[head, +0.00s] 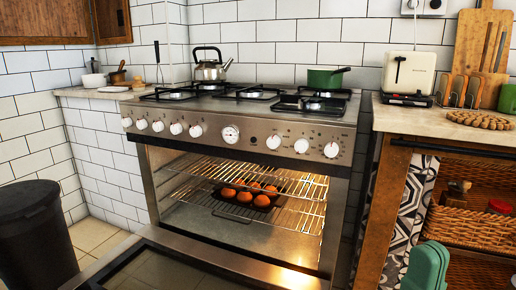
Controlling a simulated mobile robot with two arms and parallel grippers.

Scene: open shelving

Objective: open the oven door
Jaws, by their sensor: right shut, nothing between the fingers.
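The stainless steel oven (200,115) stands against the tiled wall. Its door (160,268) is folded down and lies open in front of the cavity; its lower part is cut off by the bottom edge of the view. The lit inside shows wire racks (302,186) and a dark tray with several round orange-brown items (244,196). My right gripper (428,262) is the green shape at the bottom right, in front of the wooden unit and to the right of the oven. It is shut and empty, apart from the door. My left gripper is not in view.
A dark bin (35,235) stands on the floor at the left. The wooden unit (375,215) with wicker baskets (468,225) borders the oven on the right. A kettle (208,66) and a green pot (323,80) stand on the hob.

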